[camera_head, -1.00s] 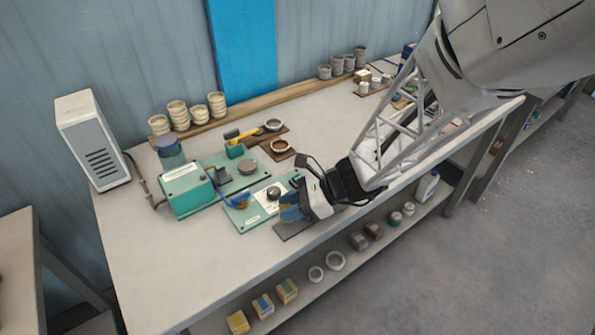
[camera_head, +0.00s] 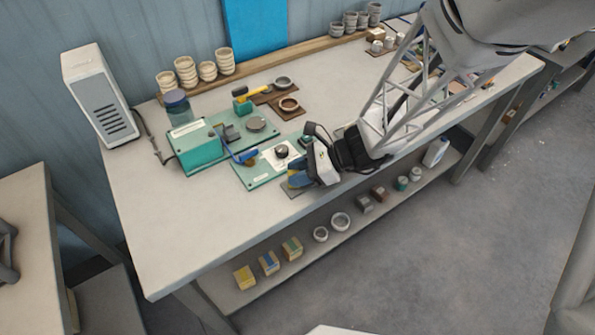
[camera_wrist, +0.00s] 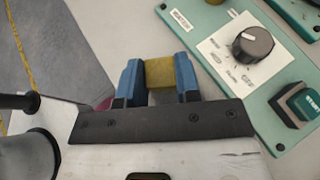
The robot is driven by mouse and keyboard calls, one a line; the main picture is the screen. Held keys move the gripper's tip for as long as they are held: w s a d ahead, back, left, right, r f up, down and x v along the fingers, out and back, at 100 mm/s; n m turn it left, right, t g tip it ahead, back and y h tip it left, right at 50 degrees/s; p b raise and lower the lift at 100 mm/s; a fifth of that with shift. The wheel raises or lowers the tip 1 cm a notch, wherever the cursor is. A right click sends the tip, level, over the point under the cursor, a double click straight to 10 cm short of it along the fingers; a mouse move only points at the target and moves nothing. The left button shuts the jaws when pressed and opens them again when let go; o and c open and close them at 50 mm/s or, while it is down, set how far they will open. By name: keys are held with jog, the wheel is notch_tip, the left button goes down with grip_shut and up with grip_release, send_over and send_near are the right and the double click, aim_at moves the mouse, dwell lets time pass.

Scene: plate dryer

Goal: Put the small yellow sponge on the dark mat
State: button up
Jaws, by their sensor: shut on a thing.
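My gripper is shut on the small yellow sponge (camera_wrist: 160,74); the wrist view shows the sponge between the two blue fingertips of my gripper (camera_wrist: 160,80). In the head view my gripper (camera_head: 298,176) is at the front edge of the bench, and the sponge is mostly hidden by the fingers. The dark mat (camera_head: 290,190) lies on the bench in front of the green panel, directly below or beside the fingertips. My gripper covers part of the mat. I cannot tell whether the sponge touches it.
A green panel with a knob (camera_head: 250,177) lies just behind the fingers. A green box unit (camera_head: 196,148) and a grey vented case (camera_head: 100,100) stand further left. Sponge-like blocks (camera_head: 245,278) and small pots (camera_head: 341,222) sit on the lower shelf. The bench's front left is clear.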

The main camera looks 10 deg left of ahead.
jog(key=shift+f, duration=0.55)
jog(key=o, duration=1)
jog(key=shift+c, duration=0.2)
jog(key=shift+o, duration=0.4)
jog(key=o, duration=0.3)
jog(key=shift+r, duration=3.55)
